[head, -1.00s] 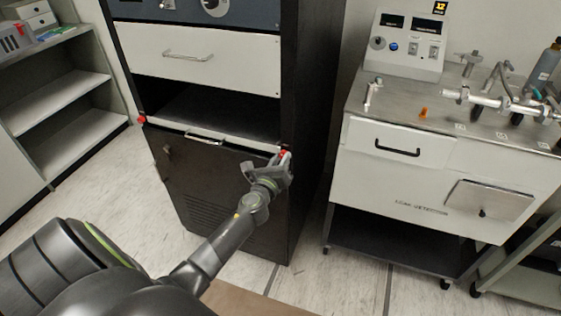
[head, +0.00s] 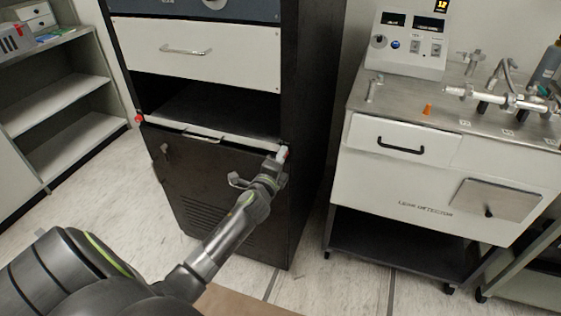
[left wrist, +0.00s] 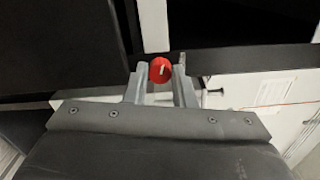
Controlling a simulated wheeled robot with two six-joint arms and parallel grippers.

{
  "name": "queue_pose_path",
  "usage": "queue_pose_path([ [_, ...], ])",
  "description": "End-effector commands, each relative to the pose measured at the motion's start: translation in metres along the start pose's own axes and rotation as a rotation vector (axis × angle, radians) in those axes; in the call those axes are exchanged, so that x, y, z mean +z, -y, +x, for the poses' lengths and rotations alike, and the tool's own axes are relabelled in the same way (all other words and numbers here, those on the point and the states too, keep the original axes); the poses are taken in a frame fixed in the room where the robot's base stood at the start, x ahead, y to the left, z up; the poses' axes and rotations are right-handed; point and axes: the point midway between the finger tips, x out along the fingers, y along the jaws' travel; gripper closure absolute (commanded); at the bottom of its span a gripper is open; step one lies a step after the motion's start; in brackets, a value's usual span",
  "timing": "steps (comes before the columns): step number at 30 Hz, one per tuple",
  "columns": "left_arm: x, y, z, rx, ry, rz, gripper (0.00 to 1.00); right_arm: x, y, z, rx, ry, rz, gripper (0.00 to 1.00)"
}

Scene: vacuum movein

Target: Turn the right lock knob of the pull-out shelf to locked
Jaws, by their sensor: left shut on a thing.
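The pull-out shelf (head: 172,124) is a thin pale panel with a handle, low in the black rack. Its right lock knob (head: 287,150) is red and mostly hidden by my gripper in the head view. In the left wrist view the red knob (left wrist: 160,70) shows a pale line on its face and sits between my two fingers. My left gripper (head: 281,156) is shut on this knob at the shelf's right end; it also shows in the left wrist view (left wrist: 161,82). The left lock knob (head: 139,119) is red too, at the shelf's left end. My right gripper is out of view.
A white drawer (head: 195,57) is above the open bay over the shelf. A black panel (head: 222,190) is below. A leak detector cart (head: 430,185) stands right of the rack, with a floor gap between. Open grey shelving (head: 70,95) stands at the left.

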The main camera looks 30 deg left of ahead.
Motion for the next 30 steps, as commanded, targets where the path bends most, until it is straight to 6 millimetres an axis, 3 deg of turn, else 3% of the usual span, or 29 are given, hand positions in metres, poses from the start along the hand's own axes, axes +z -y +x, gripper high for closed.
queue_pose_path([
  [15,0.000,-0.002,0.000,0.001,0.001,-0.333,1.00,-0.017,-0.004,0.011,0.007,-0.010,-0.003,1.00],
  [30,0.000,-0.002,0.000,0.003,0.001,-0.395,1.00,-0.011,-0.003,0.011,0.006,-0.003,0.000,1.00],
])
